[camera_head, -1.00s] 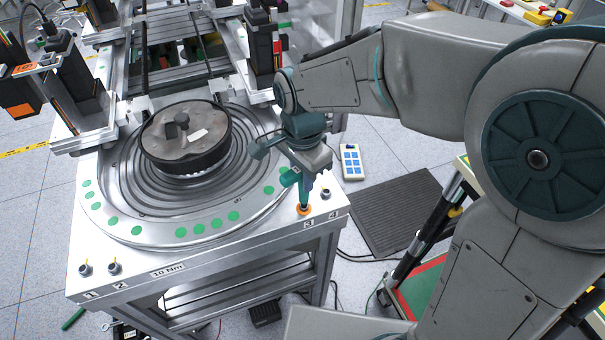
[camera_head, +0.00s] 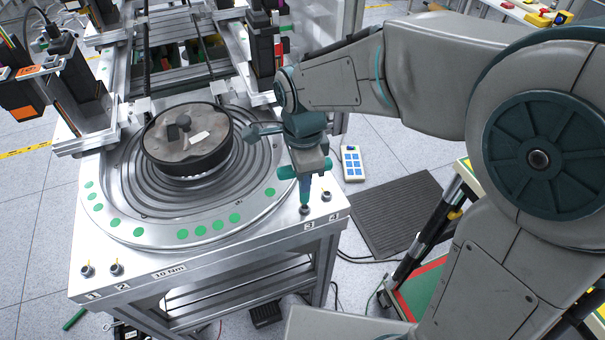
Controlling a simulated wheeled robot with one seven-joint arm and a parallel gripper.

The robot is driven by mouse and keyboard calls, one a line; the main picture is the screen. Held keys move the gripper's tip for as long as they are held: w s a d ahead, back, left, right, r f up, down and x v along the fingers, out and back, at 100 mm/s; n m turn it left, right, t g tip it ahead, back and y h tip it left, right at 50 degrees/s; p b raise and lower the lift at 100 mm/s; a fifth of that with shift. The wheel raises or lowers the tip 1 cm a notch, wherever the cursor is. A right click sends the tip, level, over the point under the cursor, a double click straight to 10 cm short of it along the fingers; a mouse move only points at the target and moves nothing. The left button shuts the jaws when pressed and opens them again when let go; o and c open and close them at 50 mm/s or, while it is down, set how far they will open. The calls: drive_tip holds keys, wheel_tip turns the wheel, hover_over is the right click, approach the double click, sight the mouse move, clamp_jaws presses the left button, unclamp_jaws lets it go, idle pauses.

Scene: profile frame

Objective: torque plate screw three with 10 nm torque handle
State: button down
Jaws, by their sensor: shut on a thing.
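My gripper (camera_head: 307,170) is at the front right corner of the machine table, shut on the green torque handle (camera_head: 305,190). The handle stands about upright, its tip at plate screw three (camera_head: 305,210), behind the label 3. The handle's lower end hides most of that screw, so I cannot tell how it is seated. Screw four (camera_head: 326,196) stands just to the right, apart from the handle.
A round ringed plate (camera_head: 185,232) with green dots fills the table top, with a dark round part (camera_head: 188,140) on it. Black machine units (camera_head: 265,50) stand behind. A control pad (camera_head: 352,163) and dark mat (camera_head: 395,212) lie to the right.

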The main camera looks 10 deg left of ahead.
drive_tip(key=shift+r+p, duration=1.8)
drive_tip(key=shift+r, duration=0.8)
